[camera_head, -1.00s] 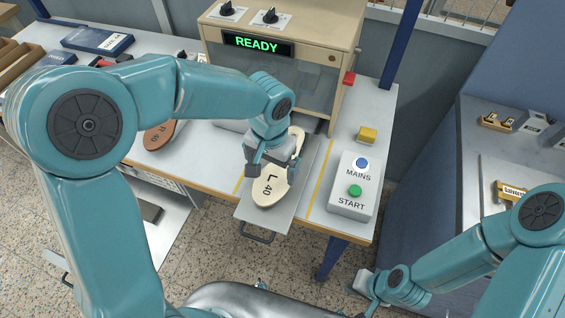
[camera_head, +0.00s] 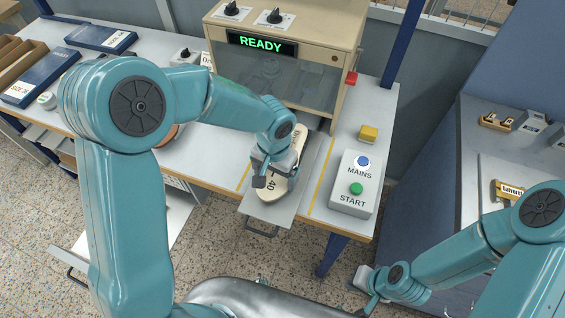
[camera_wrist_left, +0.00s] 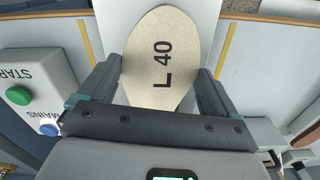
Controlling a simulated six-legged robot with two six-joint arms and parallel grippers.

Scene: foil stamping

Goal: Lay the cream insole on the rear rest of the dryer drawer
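The cream insole (camera_head: 270,191), marked L 40, lies along the pulled-out dryer drawer (camera_head: 288,207), with its far part reaching toward the dryer. My left gripper (camera_head: 275,181) is low over the insole, its fingers on either side. In the left wrist view the gripper (camera_wrist_left: 161,82) has its fingers wide apart, close beside both edges of the insole (camera_wrist_left: 160,40); whether they touch it is unclear. The insole's near end in that view is hidden under the gripper body. My right gripper (camera_head: 366,290) is at the lower right, its fingers too small to judge.
The dryer (camera_head: 330,60) shows READY. A control box (camera_head: 352,190) with MAINS and START buttons stands right of the drawer, near a yellow block (camera_head: 368,134). Blue boxes (camera_head: 40,75) lie at the left of the table. A brown insole is mostly hidden behind my left arm.

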